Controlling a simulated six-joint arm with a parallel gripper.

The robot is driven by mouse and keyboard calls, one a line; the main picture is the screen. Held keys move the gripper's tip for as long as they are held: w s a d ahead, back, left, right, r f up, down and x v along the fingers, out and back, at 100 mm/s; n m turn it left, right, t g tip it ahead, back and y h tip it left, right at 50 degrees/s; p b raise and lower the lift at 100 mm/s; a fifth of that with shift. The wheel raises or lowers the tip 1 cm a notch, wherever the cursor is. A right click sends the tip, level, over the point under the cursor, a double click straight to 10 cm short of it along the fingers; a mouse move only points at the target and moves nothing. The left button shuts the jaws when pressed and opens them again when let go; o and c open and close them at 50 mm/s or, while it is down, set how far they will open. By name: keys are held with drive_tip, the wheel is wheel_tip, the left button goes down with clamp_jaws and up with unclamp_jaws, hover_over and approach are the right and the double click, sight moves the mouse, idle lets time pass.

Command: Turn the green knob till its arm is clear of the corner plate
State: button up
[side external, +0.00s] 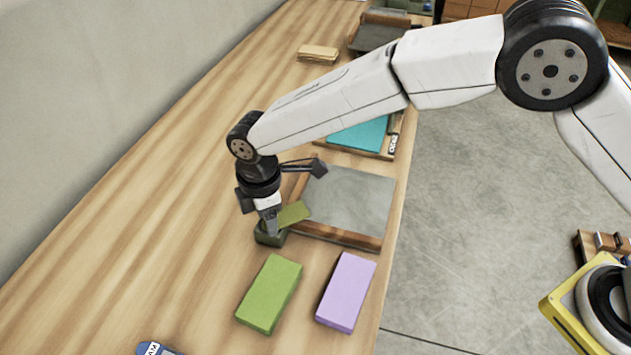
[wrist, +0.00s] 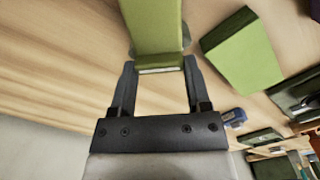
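The knob stands at the near-left corner of a wood-edged tray (side external: 340,236). It has a dark green base (side external: 266,240) and a flat olive-green arm (side external: 294,214) that reaches over the tray's corner. The green piece also fills the top middle of the wrist view (wrist: 154,28). My gripper (side external: 270,226) points down at the knob. In the wrist view my gripper's fingers (wrist: 159,68) stand apart, one on each side of the green piece's near end. I cannot tell whether they press on it. No separate corner plate can be made out.
A green block (side external: 269,294) and a lilac block (side external: 346,292) lie in front of the tray. The green block also shows in the wrist view (wrist: 243,50). A teal-topped tray (side external: 358,137) lies behind. The bench left of the knob is clear.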

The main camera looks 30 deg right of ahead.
clamp_jaws()
drive_tip(key=shift+n, duration=0.5)
drive_tip(key=n, duration=0.3)
drive_tip(key=shift+s+n, duration=0.1)
drive_tip(key=shift+n, duration=0.2)
drive_tip(key=n, duration=0.4)
drive_tip(key=shift+s+n, duration=0.1)
drive_tip(key=shift+n, duration=0.2)
drive_tip(key=n, duration=0.4)
drive_tip(key=shift+d, duration=0.15)
drive_tip(key=n, duration=0.4)
drive_tip(key=shift+s+d+n, duration=0.1)
drive_tip(key=shift+n, duration=0.3)
drive_tip(key=o, duration=1.2)
unclamp_jaws()
